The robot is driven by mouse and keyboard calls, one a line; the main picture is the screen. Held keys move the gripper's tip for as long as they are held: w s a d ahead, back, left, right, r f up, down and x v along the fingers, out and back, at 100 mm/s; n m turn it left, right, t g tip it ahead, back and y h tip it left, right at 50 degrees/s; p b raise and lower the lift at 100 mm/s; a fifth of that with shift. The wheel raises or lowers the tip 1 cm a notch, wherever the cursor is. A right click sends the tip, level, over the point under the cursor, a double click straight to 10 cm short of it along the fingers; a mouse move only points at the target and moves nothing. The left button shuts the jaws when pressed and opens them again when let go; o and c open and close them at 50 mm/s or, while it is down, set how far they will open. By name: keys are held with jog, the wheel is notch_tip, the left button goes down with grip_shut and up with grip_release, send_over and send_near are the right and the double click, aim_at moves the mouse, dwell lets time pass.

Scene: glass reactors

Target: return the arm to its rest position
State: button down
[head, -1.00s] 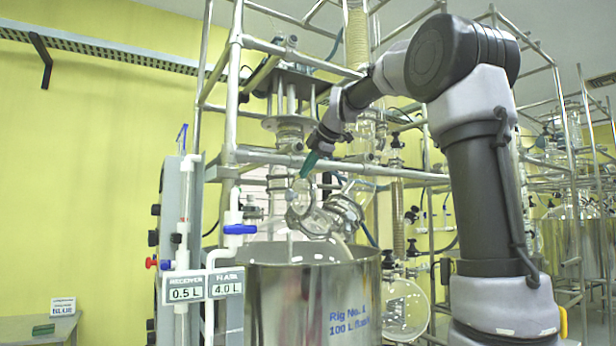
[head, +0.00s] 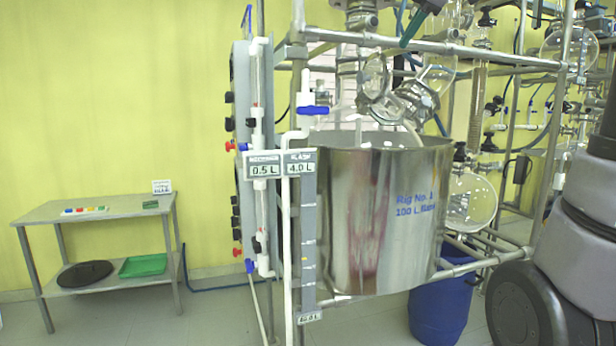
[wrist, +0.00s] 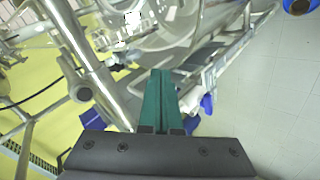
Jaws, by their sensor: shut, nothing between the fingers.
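My gripper (wrist: 160,100) shows in the wrist view with its two green fingers side by side, closed together and holding nothing. In the head view its green fingertips (head: 413,28) show at the top edge, in front of the upper rail and close to the glass neck pieces above the steel bath. I cannot tell whether the fingers touch the rail or glass. Most of my arm is out of the head view; its lower part shows at the right edge.
The steel bath (head: 375,215) stands within the metal pipe frame (head: 440,45), with glassware above it. White piping and blue-handled valve (head: 312,110) are on its left. A blue bin (head: 440,310) is below. A side table (head: 125,205) stands left, with clear floor between.

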jog(key=s+f+m+g+h, duration=0.1)
jog(key=s+f+m, duration=2)
jog(key=s+f, duration=0.2)
jog(key=shift+a+f+g, duration=0.15)
jog(key=shift+f+g, duration=0.25)
jog(key=shift+f, duration=0.75)
